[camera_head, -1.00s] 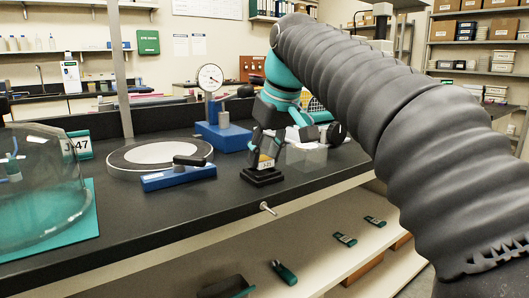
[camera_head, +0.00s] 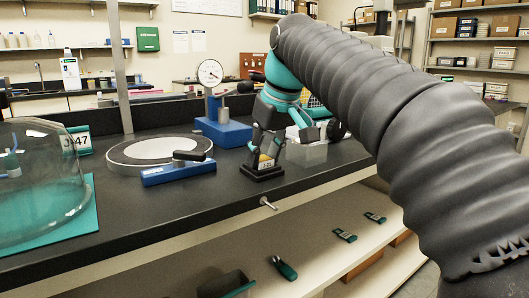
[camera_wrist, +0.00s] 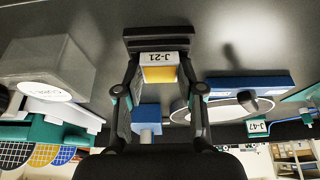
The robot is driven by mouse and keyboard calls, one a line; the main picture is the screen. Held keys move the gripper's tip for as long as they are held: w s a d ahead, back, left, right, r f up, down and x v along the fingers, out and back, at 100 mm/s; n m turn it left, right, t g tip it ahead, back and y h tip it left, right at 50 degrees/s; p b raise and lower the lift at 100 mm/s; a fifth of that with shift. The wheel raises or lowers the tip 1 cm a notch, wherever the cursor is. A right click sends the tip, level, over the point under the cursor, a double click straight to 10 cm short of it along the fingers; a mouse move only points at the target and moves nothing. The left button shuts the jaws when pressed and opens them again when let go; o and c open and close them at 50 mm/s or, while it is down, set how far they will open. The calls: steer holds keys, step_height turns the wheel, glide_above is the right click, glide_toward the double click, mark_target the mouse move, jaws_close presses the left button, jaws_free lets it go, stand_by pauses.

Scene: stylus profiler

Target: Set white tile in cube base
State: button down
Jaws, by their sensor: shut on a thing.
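My gripper (camera_wrist: 158,66) is shut on a small white-and-yellow piece marked J-21 (camera_wrist: 159,74), with one finger on each side. The piece is at a stepped black stand (camera_wrist: 158,33) on the bench; I cannot tell whether it touches the stand. In the head view, my gripper (camera_head: 265,153) is upright over this black stand (camera_head: 262,174). A pale, translucent cube (camera_head: 307,153) stands just right of it. In the wrist view, the cube (camera_wrist: 45,62) is at left with a white CUBE 1 label. No separate white tile can be told apart with certainty; the cube's inside is unclear.
On the dark bench (camera_head: 110,210), a blue block with a black handle (camera_head: 178,174) and a round white-topped plate (camera_head: 150,151) lie left of my gripper. A dial gauge on a blue stand (camera_head: 222,132) is behind. A glass dome (camera_head: 40,185) stands far left.

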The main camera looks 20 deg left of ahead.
steer(key=shift+r, duration=0.15)
steer(key=shift+r+p, duration=0.55)
steer(key=shift+p, duration=0.3)
steer(key=c, duration=1.2)
jaws_free()
steer(key=shift+c, duration=0.2)
jaws_close()
steer(key=shift+s+f, duration=0.1)
steer(key=shift+f, duration=0.65)
steer(key=shift+r, duration=0.15)
